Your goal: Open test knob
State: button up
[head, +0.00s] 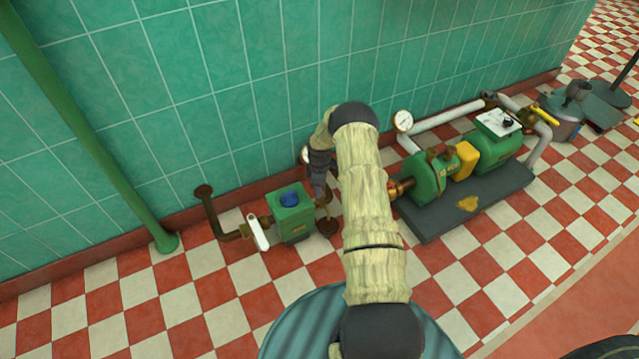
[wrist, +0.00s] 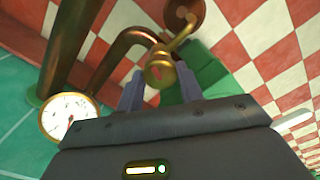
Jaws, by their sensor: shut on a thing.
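The test knob, a round brass piece with a reddish centre (wrist: 158,74), sits between the two grey fingers of my gripper (wrist: 159,86) in the wrist view. My gripper is shut on it. A bent brass stem runs from it toward the top of that view. In the head view my gripper (head: 319,186) points down beside the green box (head: 292,224) with a blue cap (head: 290,199). The knob cannot be made out there. The green box also shows behind the fingers in the wrist view (wrist: 208,76).
A round white gauge (wrist: 68,115) is close to my gripper's left in the wrist view. A white lever (head: 257,232) and brown pipe (head: 222,232) adjoin the green box. A green pump (head: 428,180) stands on a dark base at right. Checkered floor lies open in front.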

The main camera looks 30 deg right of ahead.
jog(key=shift+n+p, duration=0.4)
jog(key=shift+n, duration=1.6)
jog(key=o, duration=1)
notch_tip(320, 180, up, 17)
jog(key=p, duration=0.6)
jog(key=shift+r+p, duration=0.2)
jog(key=shift+p, duration=0.15)
